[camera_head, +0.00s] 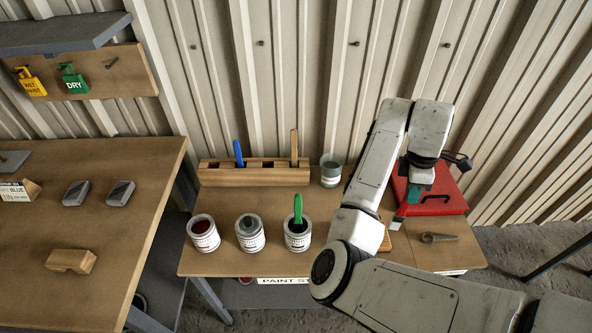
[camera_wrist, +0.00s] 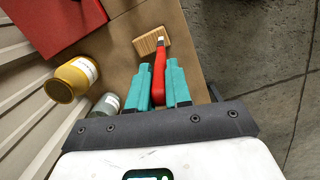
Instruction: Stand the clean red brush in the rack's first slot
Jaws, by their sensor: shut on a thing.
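The red brush (camera_wrist: 159,75) is held between the teal fingers of my gripper (camera_wrist: 158,85) in the wrist view. Its far end meets or overlaps a pale striped wooden piece (camera_wrist: 150,40); I cannot tell whether they touch. In the head view my gripper (camera_head: 411,193) is in front of the red case, right of the rack, with a bit of the red brush (camera_head: 400,211) below its fingers. The wooden rack (camera_head: 267,175) stands at the table's back left. A blue-handled brush (camera_head: 238,152) and a wooden-handled brush (camera_head: 294,147) stand in it; dark openings show between them.
A grey-topped can (camera_head: 331,170) is right of the rack. A red case (camera_head: 448,195) and wrench (camera_head: 438,238) lie right. A yellow can (camera_wrist: 66,84) shows in the wrist view.

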